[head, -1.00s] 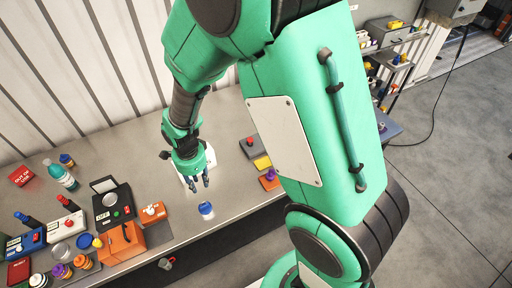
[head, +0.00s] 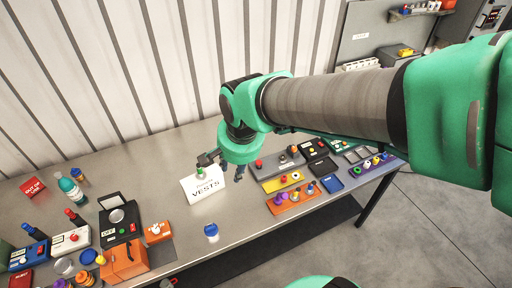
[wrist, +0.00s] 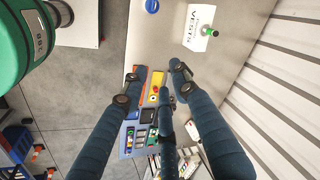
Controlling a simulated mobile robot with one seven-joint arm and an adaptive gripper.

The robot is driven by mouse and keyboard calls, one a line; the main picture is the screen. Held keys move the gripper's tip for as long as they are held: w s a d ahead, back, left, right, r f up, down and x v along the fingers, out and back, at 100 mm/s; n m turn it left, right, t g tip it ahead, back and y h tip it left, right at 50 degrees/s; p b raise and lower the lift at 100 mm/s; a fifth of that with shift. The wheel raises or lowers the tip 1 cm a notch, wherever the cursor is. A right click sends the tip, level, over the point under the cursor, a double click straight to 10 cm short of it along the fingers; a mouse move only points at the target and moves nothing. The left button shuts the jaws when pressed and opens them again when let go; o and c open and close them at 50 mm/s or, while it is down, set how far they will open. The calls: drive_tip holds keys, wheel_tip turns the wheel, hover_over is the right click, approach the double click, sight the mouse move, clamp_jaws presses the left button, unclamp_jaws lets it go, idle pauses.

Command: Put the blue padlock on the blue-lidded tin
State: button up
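I cannot surely pick out the blue padlock; a small blue item (head: 309,188) sits on the orange board (head: 280,208), too small to identify. My gripper (head: 231,172) hangs above the table beside the VESTS sign, to the upper right of the tin. In the wrist view its fingers (wrist: 157,84) are spread apart with nothing held between them.
The VESTS sign (head: 203,186) stands close to my gripper. Coloured boards and trays, including a blue tray (head: 332,184), crowd the table's right side. An orange box (head: 124,258), a black device and bottles crowd the left. Bare table surrounds the tin.

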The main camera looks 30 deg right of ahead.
drive_tip(key=s+d+r+n+t, duration=0.2)
drive_tip(key=s+d+r+n, duration=0.2)
drive_tip(key=s+r+n, duration=0.3)
drive_tip(key=s+r, duration=0.2)
drive_tip(key=s, duration=0.2)
drive_tip(key=shift+s+d, duration=0.35)
drive_tip(key=shift+s, duration=0.05)
drive_tip(key=shift+f, duration=0.1)
wheel_tip(320, 180, down, 18)
drive_tip(key=b, duration=1.8)
drive_tip(key=shift+r, duration=0.2)
